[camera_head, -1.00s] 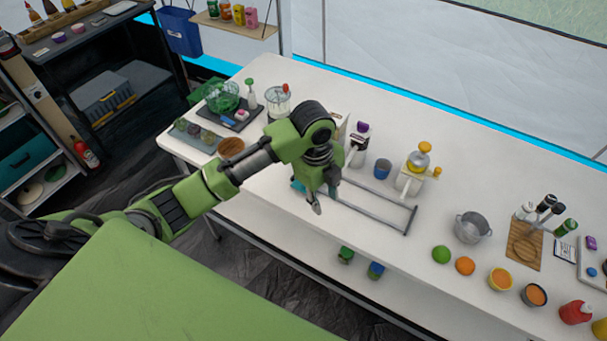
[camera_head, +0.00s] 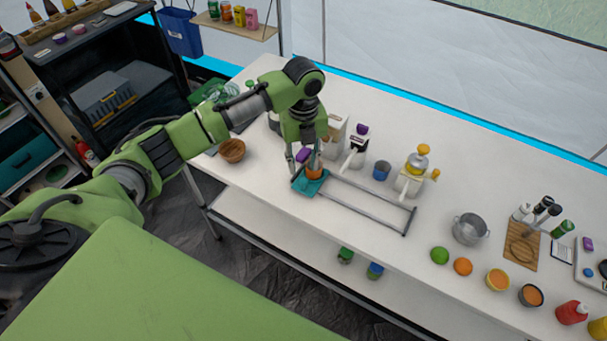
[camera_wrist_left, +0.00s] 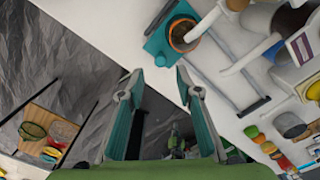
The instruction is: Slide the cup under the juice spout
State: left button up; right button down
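An orange cup (camera_head: 315,174) stands on a teal sliding plate (camera_head: 306,187) at the left end of a grey rail frame (camera_head: 365,205) on the white counter. In the left wrist view the cup (camera_wrist_left: 184,36) and plate (camera_wrist_left: 155,46) show at the top, beyond the fingertips. My left gripper (camera_head: 304,160) is above and close to the cup in the head view, partly covering it. In the wrist view the left gripper (camera_wrist_left: 158,78) is open with nothing between its fingers. White dispensers (camera_head: 356,150) stand behind the rails; which spout is for juice I cannot tell. My right gripper is out of view.
A blue cup (camera_head: 381,171) and a yellow-topped juicer (camera_head: 416,172) stand behind the rails. A wooden bowl (camera_head: 232,150) is to the left. A metal pot (camera_head: 470,229), a green fruit (camera_head: 440,255) and an orange one (camera_head: 463,267) are to the right.

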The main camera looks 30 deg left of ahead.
aim_at(304, 180)
pick_arm(q)
notch_tip(304, 180, down, 6)
jog(key=shift+f+p, duration=0.15)
jog(key=shift+p, duration=0.2)
jog(key=shift+c, duration=0.4)
jog(key=shift+d, duration=0.1)
grip_shut()
